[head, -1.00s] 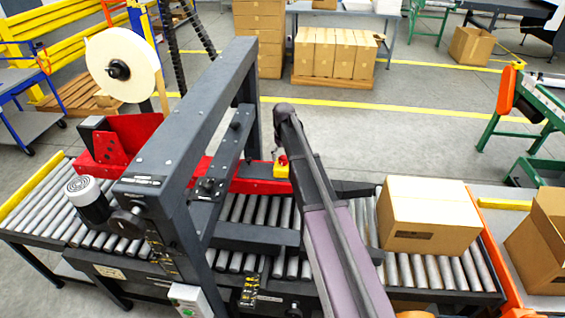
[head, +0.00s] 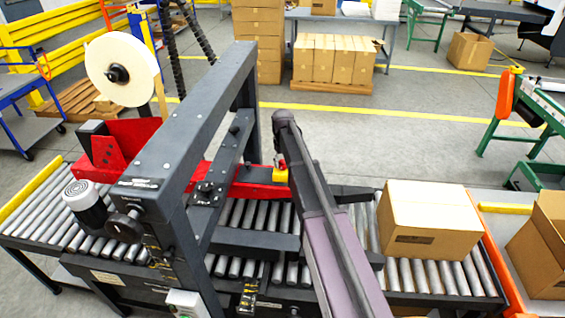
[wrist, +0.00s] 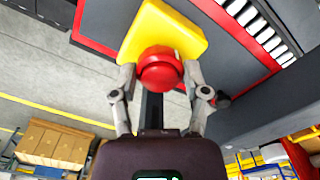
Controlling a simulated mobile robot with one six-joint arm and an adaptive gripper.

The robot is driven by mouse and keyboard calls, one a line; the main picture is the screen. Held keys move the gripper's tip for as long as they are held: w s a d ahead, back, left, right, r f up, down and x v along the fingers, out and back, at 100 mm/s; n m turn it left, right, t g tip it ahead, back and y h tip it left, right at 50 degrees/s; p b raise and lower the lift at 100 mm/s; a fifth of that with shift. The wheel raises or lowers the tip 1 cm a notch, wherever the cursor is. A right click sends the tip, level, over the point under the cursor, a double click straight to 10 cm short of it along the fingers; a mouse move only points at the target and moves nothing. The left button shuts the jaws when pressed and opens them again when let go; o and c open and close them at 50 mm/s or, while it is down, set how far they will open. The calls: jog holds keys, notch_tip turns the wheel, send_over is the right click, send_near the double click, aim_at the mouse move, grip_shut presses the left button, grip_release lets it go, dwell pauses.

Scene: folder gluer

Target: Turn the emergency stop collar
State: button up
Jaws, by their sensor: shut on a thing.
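The emergency stop collar is a round red button head (wrist: 160,68) on a yellow box (wrist: 163,30) in the wrist view. My gripper (wrist: 160,75) has one finger on each side of the red collar and is shut on it. In the head view the yellow box (head: 281,175) sits at the end of the red beam of the machine. There my arm hides the gripper and most of the collar.
A dark machine frame (head: 190,120) stands over the roller conveyor (head: 440,272), left of my arm. A closed carton (head: 428,215) rests on the rollers at right. An open carton (head: 545,245) is beyond it.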

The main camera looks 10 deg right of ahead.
jog(key=shift+m, duration=0.4)
dwell(0.5)
jog(key=m, duration=0.3)
jog(key=shift+s, duration=0.1)
jog(key=m, duration=0.4)
dwell(0.5)
